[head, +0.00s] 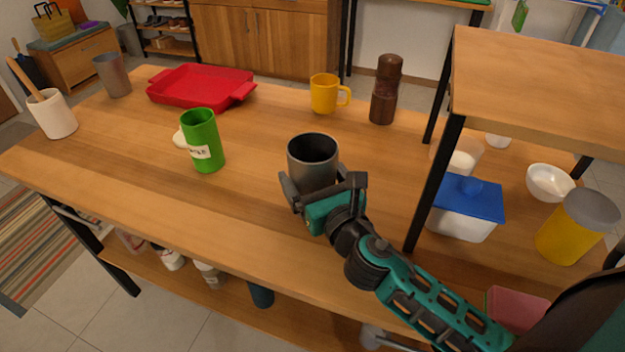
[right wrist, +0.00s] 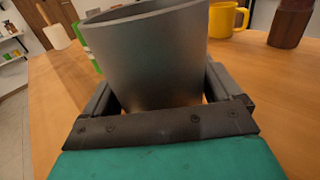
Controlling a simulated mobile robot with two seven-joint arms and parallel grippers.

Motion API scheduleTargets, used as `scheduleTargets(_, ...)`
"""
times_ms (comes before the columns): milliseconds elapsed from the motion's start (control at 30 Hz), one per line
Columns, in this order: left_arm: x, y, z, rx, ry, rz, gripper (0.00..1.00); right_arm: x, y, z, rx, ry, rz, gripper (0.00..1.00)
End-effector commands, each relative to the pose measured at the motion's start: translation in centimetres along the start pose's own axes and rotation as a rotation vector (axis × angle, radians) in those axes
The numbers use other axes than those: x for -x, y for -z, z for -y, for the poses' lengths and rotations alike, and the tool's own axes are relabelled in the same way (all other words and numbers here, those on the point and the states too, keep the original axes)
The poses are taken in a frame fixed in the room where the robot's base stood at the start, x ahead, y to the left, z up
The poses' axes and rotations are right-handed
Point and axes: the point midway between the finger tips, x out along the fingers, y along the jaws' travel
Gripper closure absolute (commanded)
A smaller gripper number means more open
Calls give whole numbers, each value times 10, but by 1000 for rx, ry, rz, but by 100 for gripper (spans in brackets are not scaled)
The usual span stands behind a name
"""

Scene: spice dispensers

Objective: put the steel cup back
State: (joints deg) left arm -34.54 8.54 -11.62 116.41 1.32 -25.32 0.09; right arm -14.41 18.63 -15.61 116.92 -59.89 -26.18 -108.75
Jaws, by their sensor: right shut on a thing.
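A grey steel cup (head: 313,168) is upright between the fingers of my right gripper (head: 322,190), over the front middle of the wooden table. The right gripper is shut on it, with a finger on each side. In the right wrist view the cup (right wrist: 147,60) fills the space between the fingers (right wrist: 160,95), and its base is hidden. I cannot tell whether it touches the table. Another grey metal-looking cup (head: 112,76) stands at the far left. My left gripper is not in view.
A green labelled cup (head: 203,140) stands left of the held cup. A red tray (head: 203,86), yellow mug (head: 324,94) and dark brown mill (head: 386,90) stand behind. A raised shelf (head: 545,75) with containers beneath is at right. The table's front left is clear.

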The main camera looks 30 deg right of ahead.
Motion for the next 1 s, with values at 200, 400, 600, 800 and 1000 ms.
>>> scheduleTargets(200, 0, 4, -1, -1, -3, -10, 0, 0, 0, 0, 0, 0, 2, 45)
scheduleTargets(400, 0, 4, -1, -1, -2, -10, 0, 0, 1, 0, 0, 0, 1, 0)
scheduleTargets(600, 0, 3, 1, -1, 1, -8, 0, 0, 0, 0, 0, 0, 1, 0)
scheduleTargets(800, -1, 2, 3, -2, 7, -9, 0, 14, 0, 0, 0, 0, -2, 0)
scheduleTargets(1000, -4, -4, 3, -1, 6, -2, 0, 50, 1, 0, -1, 1, -3, 0)
